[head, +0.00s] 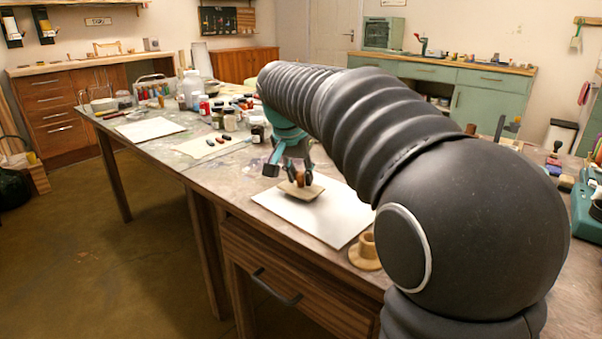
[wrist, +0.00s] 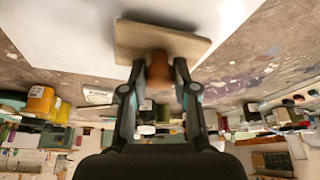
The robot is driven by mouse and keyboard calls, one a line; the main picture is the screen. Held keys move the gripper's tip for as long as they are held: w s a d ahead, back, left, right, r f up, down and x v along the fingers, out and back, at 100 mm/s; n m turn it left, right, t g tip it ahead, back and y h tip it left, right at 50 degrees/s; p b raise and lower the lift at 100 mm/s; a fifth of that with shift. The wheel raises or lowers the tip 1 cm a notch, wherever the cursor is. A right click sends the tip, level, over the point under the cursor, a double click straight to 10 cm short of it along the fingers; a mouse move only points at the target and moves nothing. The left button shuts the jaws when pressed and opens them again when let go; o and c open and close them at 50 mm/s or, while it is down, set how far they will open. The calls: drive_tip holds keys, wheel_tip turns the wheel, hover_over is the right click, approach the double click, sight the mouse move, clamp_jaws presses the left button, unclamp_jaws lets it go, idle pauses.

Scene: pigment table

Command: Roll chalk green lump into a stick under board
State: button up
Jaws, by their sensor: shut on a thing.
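The board (head: 303,191) is a small, flat, pale wooden square with a brown knob (wrist: 158,66) on top. It is on or just above a white sheet (head: 322,221) on the near part of the table; I cannot tell if it touches. My gripper (head: 297,177) is over the board, with its fingers closed on the knob. In the wrist view the board (wrist: 128,40) is seen beyond the fingertips, with the sheet behind it. No chalk green lump shows in either view; the space under the board is hidden.
A wooden spool-like piece (head: 366,251) stands near the table's front edge, right of the sheet. My arm hides much of the right side.

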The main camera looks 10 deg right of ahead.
drive_tip(key=shift+r, duration=0.1)
drive_tip(key=shift+r+p, duration=0.4)
drive_tip(key=shift+r, duration=3.5)
